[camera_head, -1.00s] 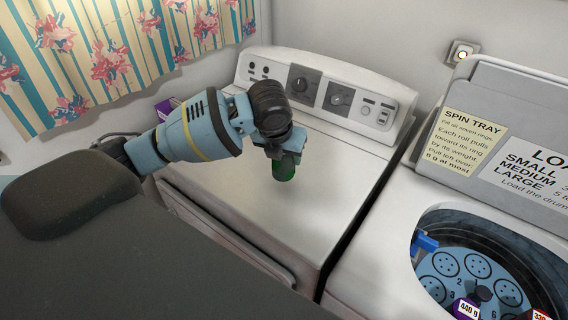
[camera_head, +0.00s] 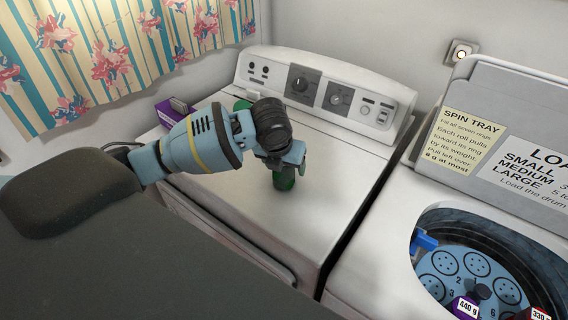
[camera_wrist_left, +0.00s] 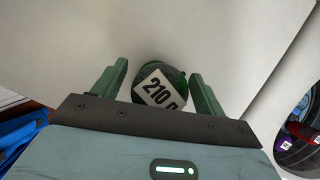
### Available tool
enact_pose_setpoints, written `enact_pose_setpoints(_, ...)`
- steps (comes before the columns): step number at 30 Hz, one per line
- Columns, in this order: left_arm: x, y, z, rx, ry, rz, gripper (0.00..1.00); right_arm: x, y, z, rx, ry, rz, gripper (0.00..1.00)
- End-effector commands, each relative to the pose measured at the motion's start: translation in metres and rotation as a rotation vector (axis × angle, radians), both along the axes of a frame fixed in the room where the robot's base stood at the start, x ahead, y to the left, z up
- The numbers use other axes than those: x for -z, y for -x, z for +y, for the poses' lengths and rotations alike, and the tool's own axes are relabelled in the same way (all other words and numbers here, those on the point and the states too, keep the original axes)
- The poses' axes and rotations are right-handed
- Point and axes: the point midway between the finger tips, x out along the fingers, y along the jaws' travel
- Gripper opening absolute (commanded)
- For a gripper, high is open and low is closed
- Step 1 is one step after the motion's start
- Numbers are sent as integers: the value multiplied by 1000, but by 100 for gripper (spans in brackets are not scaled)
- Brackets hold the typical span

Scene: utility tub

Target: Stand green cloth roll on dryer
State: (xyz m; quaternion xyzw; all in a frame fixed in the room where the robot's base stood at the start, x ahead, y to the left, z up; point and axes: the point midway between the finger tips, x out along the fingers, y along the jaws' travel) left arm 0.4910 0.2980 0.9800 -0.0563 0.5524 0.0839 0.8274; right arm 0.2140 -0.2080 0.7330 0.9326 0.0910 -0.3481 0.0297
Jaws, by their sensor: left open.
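The green cloth roll (camera_head: 284,183) is upright on the bare top of the white dryer (camera_head: 325,170), just below my left gripper (camera_head: 285,163). In the left wrist view the roll (camera_wrist_left: 158,84) shows its end with a white "210 g" label, partly cut off. My left gripper (camera_wrist_left: 158,78) is open, with one finger on each side of the roll. My right gripper is not in view.
Another green item (camera_head: 242,104) and a purple box (camera_head: 168,113) are at the dryer's back left. The control panel (camera_head: 325,92) rises behind. On the right, an open washer drum holds a blue tray (camera_head: 452,262) with weight-labelled rolls. The dryer's right side is clear.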

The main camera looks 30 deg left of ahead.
Motion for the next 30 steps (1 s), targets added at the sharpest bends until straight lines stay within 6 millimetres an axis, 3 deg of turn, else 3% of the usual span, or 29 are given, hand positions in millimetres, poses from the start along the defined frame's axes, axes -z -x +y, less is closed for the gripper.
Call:
enact_pose_setpoints(8,-11,3,-1,2,1,-3,72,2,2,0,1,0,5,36)
enact_pose_setpoints(21,-88,34,-7,0,0,-4,72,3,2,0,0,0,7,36)
enact_pose_setpoints(30,-113,45,-9,0,0,-1,72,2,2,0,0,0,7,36)
